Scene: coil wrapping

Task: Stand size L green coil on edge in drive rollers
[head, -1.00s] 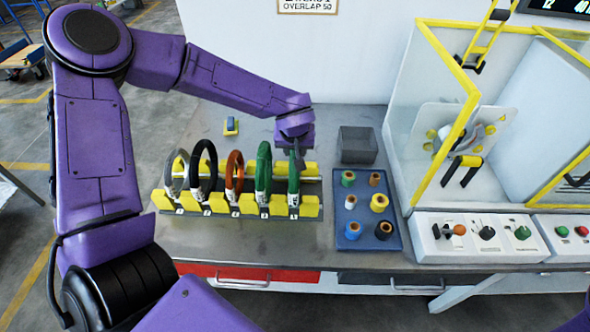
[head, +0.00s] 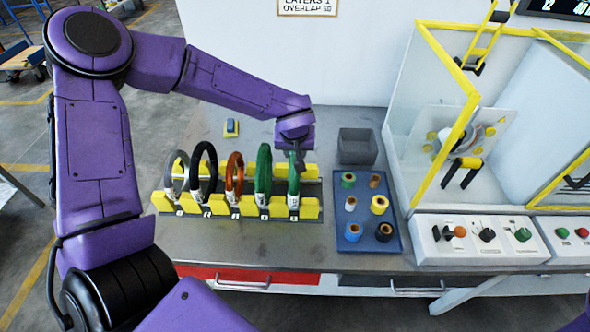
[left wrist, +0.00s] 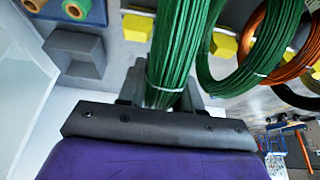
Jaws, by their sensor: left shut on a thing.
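Two green coils stand on edge at the right end of a yellow-blocked rack (head: 311,208). My left gripper (head: 297,158) is at the top of the rightmost green coil (head: 293,193). In the left wrist view that coil (left wrist: 176,45) runs between the fingers, and the gripper (left wrist: 165,92) is shut on it. The other green coil (head: 263,178) stands just left of it and also shows in the left wrist view (left wrist: 262,62). The coil labels are too small to read. The drive rollers (head: 462,170) appear to be inside the yellow-framed enclosure at right. My right gripper is not in view.
An orange coil (head: 235,178), a black coil (head: 204,172) and a grey coil (head: 170,180) stand left in the rack. A blue tray (head: 366,240) of tape rolls, a grey bin (head: 357,147) and a control panel (head: 440,253) lie to the right. A yellow frame post (head: 445,150) edges the enclosure.

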